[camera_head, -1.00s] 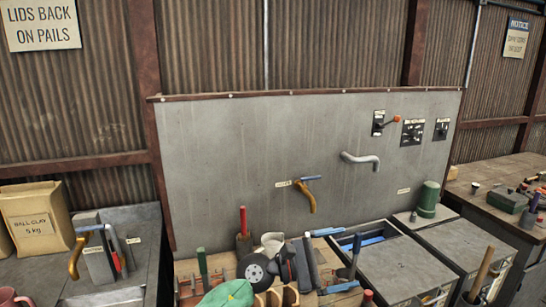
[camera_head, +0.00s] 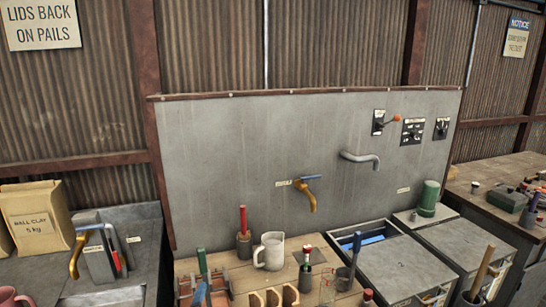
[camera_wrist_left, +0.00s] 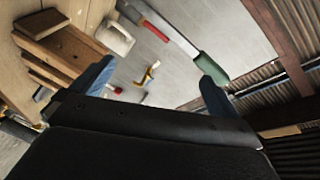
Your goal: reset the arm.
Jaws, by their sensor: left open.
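My left gripper (camera_wrist_left: 156,62) shows in the left wrist view, with two blue fingers spread wide and nothing between them. Past the fingers are a white jug (camera_wrist_left: 112,38) and a yellow tap (camera_wrist_left: 150,72). In the head view the jug (camera_head: 270,250) stands on the wooden bench (camera_head: 245,278), below the yellow tap (camera_head: 306,194) on the grey panel. No clear part of the left gripper shows there. My right gripper is in neither view.
On the bench stand a red-handled tool in a holder (camera_head: 243,236), a dark bottle (camera_head: 305,272) and a clear glass (camera_head: 328,287). An open bin with blue inside (camera_head: 365,240) lies to the right. A clay bag (camera_head: 38,218) stands at left.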

